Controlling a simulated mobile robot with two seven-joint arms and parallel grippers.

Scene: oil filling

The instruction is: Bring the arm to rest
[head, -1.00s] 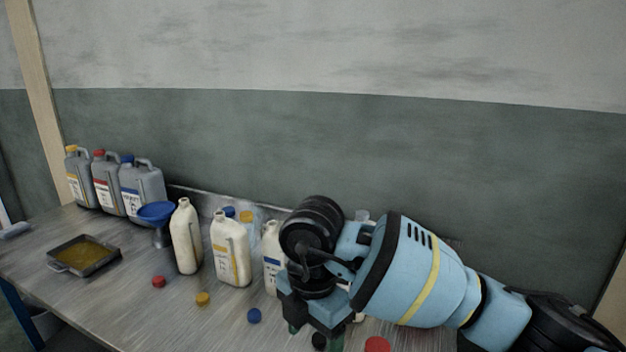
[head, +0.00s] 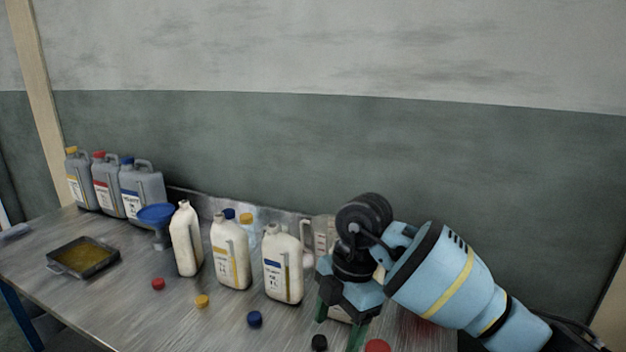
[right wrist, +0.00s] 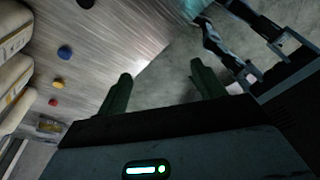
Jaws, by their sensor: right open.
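My right arm comes in from the right in the head view. Its gripper (head: 342,324) hangs over the right part of the table, fingers pointing down, in front of a pale container that it partly hides. In the right wrist view the two green fingers (right wrist: 158,88) stand well apart with nothing between them, so the gripper is open and empty. My left gripper does not show in the head view.
The metal table (head: 130,310) holds white bottles (head: 283,268), grey jugs (head: 143,190), a blue funnel (head: 156,214) and an oil tray (head: 84,258). Loose caps, such as the blue one (head: 255,319) and the red one (head: 377,346), lie along the front.

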